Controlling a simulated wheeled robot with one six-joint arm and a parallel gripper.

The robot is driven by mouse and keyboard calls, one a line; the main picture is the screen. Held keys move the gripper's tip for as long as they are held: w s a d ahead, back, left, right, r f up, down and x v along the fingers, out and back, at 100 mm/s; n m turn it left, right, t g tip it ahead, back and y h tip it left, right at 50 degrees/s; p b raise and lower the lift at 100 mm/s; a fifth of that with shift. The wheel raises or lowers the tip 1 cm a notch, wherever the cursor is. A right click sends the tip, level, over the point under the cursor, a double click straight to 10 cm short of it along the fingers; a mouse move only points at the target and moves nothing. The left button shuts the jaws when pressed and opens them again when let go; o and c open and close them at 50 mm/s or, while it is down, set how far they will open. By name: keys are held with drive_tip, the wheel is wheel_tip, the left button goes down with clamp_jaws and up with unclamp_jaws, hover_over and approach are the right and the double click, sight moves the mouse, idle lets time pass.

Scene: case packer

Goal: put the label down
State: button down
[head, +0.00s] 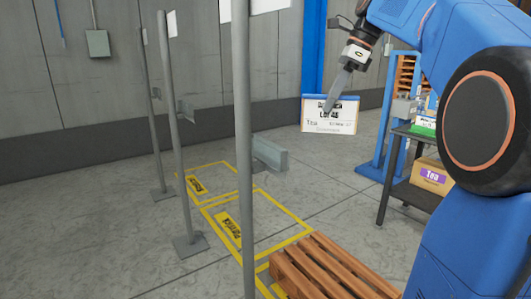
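The label (342,124) is a white card with a blue top edge and dark print; I can read "Lot" and "Tea". It hangs roughly upright in mid-air, right of the nearest grey post. My gripper (331,104) points down from the blue arm, with its grey fingers over the top of the label. It appears shut on the label, though the far finger is hidden. No surface touches the label from below.
Several grey posts (243,150) with side brackets stand at left and centre. Yellow floor outlines (290,240) and a wooden pallet (330,272) lie below. A dark table (412,192) at right holds boxes, with a Tea box (432,176) on its lower shelf.

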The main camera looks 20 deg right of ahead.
drive_tip(key=w+a+f, duration=0.1)
drive_tip(key=w+a, duration=0.3)
drive_tip(key=a, duration=0.4)
drive_tip(key=w+a+f, duration=0.2)
drive_tip(key=w+a, duration=0.2)
drive_tip(key=a, duration=0.3)
drive_tip(key=shift+a+f, duration=0.3)
drive_tip(key=shift+a, duration=0.1)
drive_tip(key=shift+f, duration=0.1)
drive_tip(key=c, duration=2)
unclamp_jaws()
drive_tip(key=v, duration=1.2)
drive_tip(key=shift+s, duration=0.1)
